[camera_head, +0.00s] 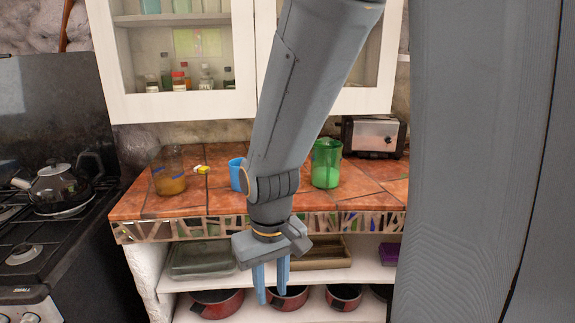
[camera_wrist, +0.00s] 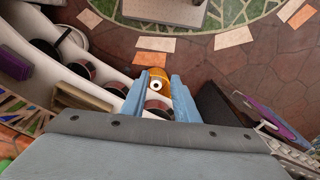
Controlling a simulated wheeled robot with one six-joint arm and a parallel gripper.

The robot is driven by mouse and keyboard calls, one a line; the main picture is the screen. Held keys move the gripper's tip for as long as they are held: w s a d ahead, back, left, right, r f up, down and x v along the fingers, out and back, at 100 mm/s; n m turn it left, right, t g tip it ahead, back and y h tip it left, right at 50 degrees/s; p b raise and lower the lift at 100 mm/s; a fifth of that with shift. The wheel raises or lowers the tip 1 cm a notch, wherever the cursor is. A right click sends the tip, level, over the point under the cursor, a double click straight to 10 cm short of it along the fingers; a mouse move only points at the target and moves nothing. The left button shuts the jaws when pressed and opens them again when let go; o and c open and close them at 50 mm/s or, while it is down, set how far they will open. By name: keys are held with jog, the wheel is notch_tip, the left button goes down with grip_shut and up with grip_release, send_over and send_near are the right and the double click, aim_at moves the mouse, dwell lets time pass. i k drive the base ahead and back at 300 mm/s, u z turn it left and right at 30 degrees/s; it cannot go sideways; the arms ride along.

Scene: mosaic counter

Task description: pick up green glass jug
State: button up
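The green glass jug (camera_head: 326,163) stands upright on the tiled counter, right of my arm in the head view. My gripper (camera_head: 271,285) hangs in front of the counter, below its top and to the left of the jug, with its fingers pointing down. The two blue fingers are apart with nothing between them. In the wrist view my gripper (camera_wrist: 158,88) also shows open, above the floor and lower shelf.
On the counter (camera_head: 225,203) are an amber jug (camera_head: 169,172), a blue cup (camera_head: 236,174) partly behind my arm, a small yellow item (camera_head: 202,169) and a toaster (camera_head: 372,137). A kettle (camera_head: 62,188) sits on the stove. Red pots (camera_head: 217,303) fill the shelf below. Glass-door cabinets hang above.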

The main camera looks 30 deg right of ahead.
aim_at(326, 153)
jog(key=k, duration=0.55)
jog(key=z, duration=0.55)
jog(key=i, duration=0.85)
jog(key=z, duration=1.05)
jog(key=i, duration=0.25)
jog(key=z, duration=0.1)
